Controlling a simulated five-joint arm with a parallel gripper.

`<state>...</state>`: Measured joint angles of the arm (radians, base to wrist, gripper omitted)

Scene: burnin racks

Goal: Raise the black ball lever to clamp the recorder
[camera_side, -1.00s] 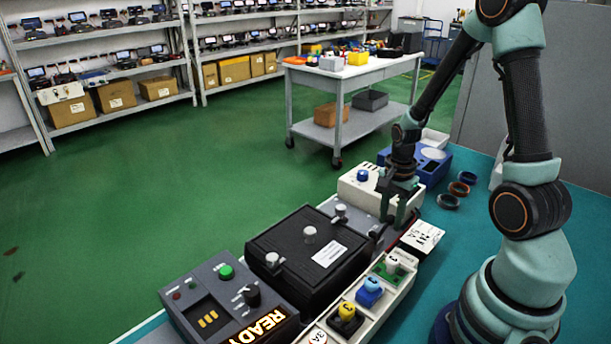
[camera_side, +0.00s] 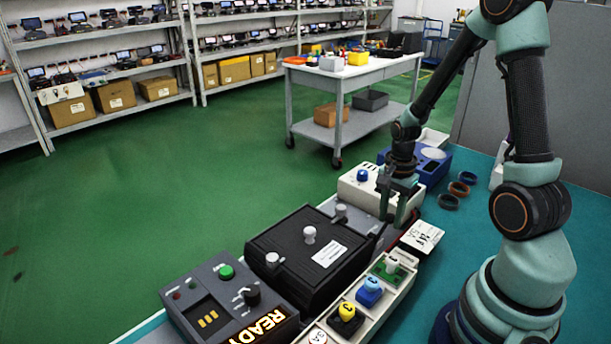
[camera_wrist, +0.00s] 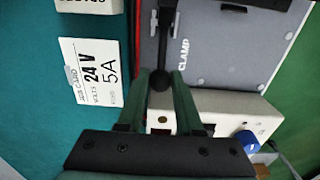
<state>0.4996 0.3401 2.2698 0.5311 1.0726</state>
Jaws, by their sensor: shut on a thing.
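The black ball lever (camera_wrist: 160,76) shows in the wrist view, its rod running up over a grey plate (camera_wrist: 226,48) marked CLAMP. The green fingers of my gripper (camera_wrist: 161,82) are shut on the ball end, one finger on each side. In the side view my gripper (camera_side: 393,218) points down beside the grey fixture at the far end of the black box, and the lever there is hidden by the fingers. I cannot tell for certain which part is the recorder.
A black lidded box (camera_side: 283,268) with metal knobs stands left of my gripper. A control box (camera_side: 197,300) lit READY is in front. A tray (camera_side: 375,313) of coloured plugs, a 24 V card (camera_wrist: 90,72) and a white box (camera_wrist: 221,114) with a blue knob are close by.

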